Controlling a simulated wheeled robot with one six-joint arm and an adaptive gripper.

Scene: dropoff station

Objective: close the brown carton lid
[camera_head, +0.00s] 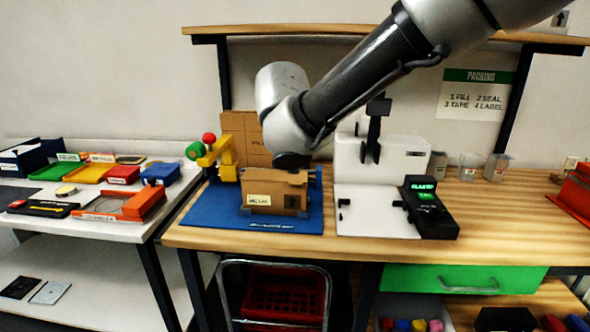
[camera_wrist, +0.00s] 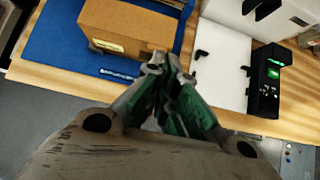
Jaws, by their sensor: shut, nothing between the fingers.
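The brown carton (camera_head: 272,200) stands upright on a blue mat (camera_head: 205,213), with a pale label on its front. In the wrist view the carton (camera_wrist: 125,28) shows at the upper left, and its top looks covered by a flat brown panel. In the head view the lid (camera_head: 275,175) lies along the top edge; I cannot tell whether it is fully flush. My gripper (camera_wrist: 168,72) is shut and empty, its fingertips near the carton's right end in the wrist view. In the head view my wrist is over the carton and the fingers cannot be made out.
A white machine (camera_head: 375,165) with a black keypad unit (camera_head: 430,208) stands right of the mat. A yellow stand (camera_head: 218,155) with red and green knobs is at the left.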

